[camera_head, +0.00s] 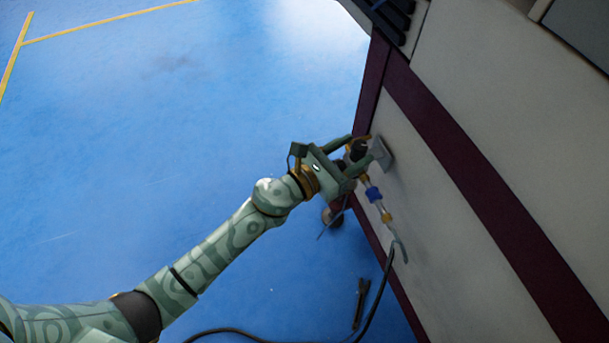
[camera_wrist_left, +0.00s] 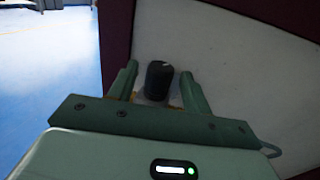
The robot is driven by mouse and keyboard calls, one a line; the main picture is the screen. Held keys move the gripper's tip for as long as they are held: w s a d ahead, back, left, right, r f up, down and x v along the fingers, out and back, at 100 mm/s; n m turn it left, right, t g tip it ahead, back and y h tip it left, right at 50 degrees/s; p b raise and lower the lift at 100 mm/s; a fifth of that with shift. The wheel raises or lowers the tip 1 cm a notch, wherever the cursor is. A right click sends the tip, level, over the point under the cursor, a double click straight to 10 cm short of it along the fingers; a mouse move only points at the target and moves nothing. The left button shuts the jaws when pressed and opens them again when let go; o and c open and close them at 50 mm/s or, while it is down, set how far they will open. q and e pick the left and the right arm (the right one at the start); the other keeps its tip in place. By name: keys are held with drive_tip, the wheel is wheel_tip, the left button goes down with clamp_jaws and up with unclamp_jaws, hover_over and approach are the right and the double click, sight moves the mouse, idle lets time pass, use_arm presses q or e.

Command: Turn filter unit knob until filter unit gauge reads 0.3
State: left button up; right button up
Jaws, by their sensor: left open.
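The filter unit knob (camera_head: 359,149) is a black cylinder on the side of the machine, in the head view. My left gripper (camera_head: 360,157) is at it, with its fingers on either side. In the left wrist view the black knob (camera_wrist_left: 159,80) stands between the two fingertips of my left gripper (camera_wrist_left: 158,82), with a white mark on its top. The jaws are open, with a gap beside the knob. The filter unit gauge cannot be made out in either view, so its reading does not show. My right gripper is not in view.
The pale machine panel (camera_head: 440,200) with dark red framing fills the right side. A blue and yellow fitting (camera_head: 373,193) and a hose hang below the filter unit. A black cable and a dark tool (camera_head: 360,303) lie on the blue floor (camera_head: 160,130), which is otherwise open.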

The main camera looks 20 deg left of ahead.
use_arm(q)
drive_tip(key=v, duration=1.4)
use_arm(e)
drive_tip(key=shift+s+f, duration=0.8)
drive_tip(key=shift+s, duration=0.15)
